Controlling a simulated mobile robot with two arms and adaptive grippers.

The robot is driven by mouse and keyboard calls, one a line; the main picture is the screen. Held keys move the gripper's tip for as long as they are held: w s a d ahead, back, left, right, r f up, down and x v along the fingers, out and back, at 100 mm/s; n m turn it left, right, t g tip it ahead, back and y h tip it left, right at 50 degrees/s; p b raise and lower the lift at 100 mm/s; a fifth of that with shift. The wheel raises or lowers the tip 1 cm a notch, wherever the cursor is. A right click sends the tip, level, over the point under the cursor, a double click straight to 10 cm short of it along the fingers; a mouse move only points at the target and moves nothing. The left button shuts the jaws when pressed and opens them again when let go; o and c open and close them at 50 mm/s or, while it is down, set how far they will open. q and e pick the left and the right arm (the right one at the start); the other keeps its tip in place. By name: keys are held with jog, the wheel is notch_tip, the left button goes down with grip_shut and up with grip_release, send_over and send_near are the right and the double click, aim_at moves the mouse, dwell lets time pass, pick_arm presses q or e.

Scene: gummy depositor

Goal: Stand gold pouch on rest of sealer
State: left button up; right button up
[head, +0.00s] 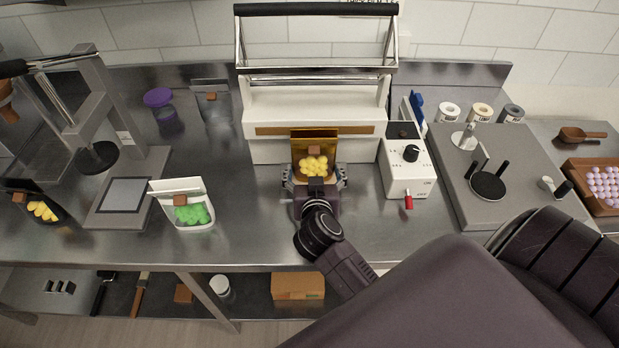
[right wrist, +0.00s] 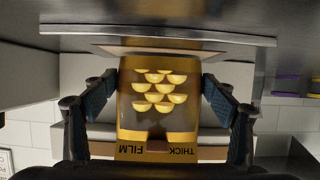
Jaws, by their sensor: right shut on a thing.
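The gold pouch (head: 315,143), with yellow gummies in its window and a brown tab, is upright in front of the white sealer (head: 280,118). My right gripper (head: 315,180) is shut on the pouch, with a finger at each side. In the right wrist view the pouch (right wrist: 158,112) appears upside down with "THICK FILM" lettering, between the two fingers of the gripper (right wrist: 160,98). The pouch is close to the sealer's brown front strip (head: 350,129). I cannot tell whether its bottom touches a rest; the gripper hides that. My left gripper is not in view.
A white control box (head: 408,168) with a knob and red lever stands right of the pouch. A white pouch with green gummies (head: 187,208) stands to the left, and a dark pouch (head: 38,208) farther left. The steel counter (head: 255,220) between is clear.

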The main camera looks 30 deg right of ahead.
jog(key=shift+w+d+f, duration=0.2)
jog(key=shift+w, duration=0.1)
jog(key=shift+s+d, duration=0.15)
jog(key=shift+s, duration=0.15)
jog(key=o, duration=1.1)
jog(key=shift+f, duration=0.15)
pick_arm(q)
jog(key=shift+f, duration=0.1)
pick_arm(e)
jog(key=shift+s+a+r, duration=0.15)
jog(key=shift+a+r, duration=0.1)
jog(key=shift+r, duration=0.05)
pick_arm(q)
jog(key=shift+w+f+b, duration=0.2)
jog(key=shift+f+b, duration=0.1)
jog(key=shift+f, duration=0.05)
pick_arm(e)
jog(key=v, duration=1.1)
jog(key=shift+s+r, duration=0.15)
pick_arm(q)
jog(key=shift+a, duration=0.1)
pick_arm(e)
jog(key=shift+a, duration=0.1)
